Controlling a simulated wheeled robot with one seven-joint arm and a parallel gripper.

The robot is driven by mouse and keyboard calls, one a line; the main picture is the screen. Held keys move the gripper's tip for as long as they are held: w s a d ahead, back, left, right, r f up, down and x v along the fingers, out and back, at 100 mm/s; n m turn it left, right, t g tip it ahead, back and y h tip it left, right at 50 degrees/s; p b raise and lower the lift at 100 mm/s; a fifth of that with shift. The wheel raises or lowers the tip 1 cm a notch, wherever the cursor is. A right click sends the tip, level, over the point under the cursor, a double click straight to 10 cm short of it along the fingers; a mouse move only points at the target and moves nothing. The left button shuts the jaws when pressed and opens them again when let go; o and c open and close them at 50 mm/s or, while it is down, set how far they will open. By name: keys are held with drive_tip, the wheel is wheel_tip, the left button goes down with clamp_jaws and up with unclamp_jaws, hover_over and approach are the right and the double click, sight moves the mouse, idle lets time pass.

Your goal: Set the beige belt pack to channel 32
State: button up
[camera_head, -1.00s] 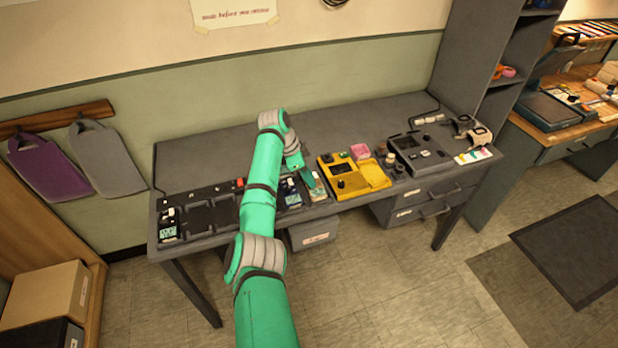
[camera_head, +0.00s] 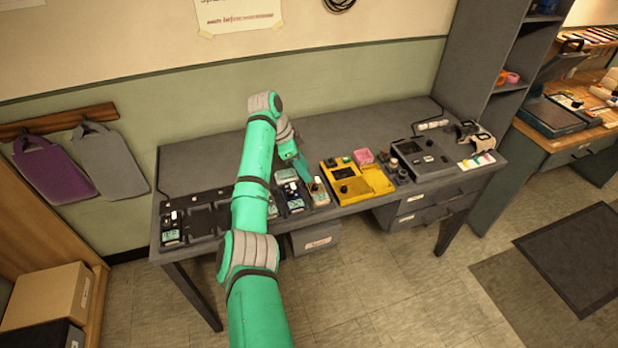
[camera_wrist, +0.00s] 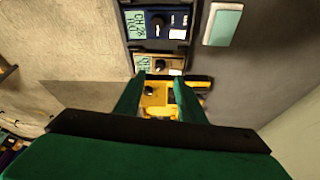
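The beige belt pack (camera_head: 319,191) lies near the front edge of the grey desk, just left of the yellow unit. In the wrist view the beige pack (camera_wrist: 172,64) shows a small pale display and a dark knob; its digits are too small to read. My gripper (camera_head: 304,178) hangs just above and behind it in the head view. In the wrist view my gripper (camera_wrist: 158,82) is open, its two green fingers apart and empty, with the tips beside the pack's edge. I cannot tell whether they touch it.
A blue belt pack (camera_head: 293,198) lies left of the beige one. A yellow unit (camera_head: 355,182) with a dark knob stands to the right, with a pink block (camera_head: 363,156) behind it. A pale-screened piece (camera_head: 286,175) lies behind the blue pack. A grey console (camera_head: 430,152) stands farther right.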

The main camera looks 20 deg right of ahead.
drive_tip(key=shift+v, duration=1.8)
